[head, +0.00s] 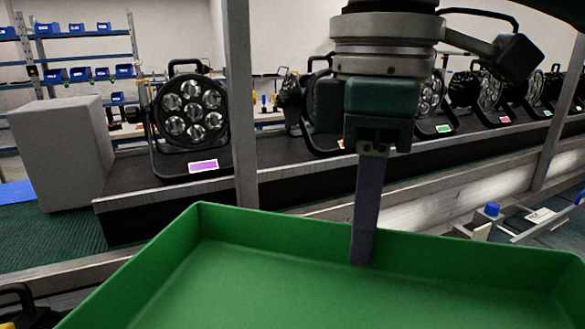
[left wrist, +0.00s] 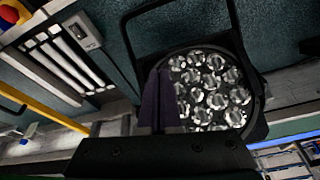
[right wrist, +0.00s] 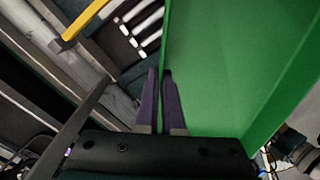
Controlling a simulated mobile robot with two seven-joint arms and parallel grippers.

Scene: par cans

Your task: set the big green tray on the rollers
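The big green tray (head: 290,235) fills the lower part of the head view, and its green wall (right wrist: 235,60) shows in the right wrist view. My right gripper (head: 362,250) points down at the tray's far wall. In the right wrist view its purple fingers (right wrist: 160,95) are close together around the wall's edge, with the wall between them. My left gripper (left wrist: 162,100) is outside the head view; its fingers look together, in front of a black lamp with many round lenses (left wrist: 213,90). Whether they touch the lamp's bracket I cannot tell. Pale parallel bars (left wrist: 62,62) may be the rollers.
Behind the tray a dark conveyor (head: 280,192) carries several black par lamps (head: 192,113) with coloured labels. A grey box (head: 60,150) stands at its left end. A metal post (head: 240,100) rises between lamps. A yellow bar (right wrist: 85,22) crosses near the pale bars.

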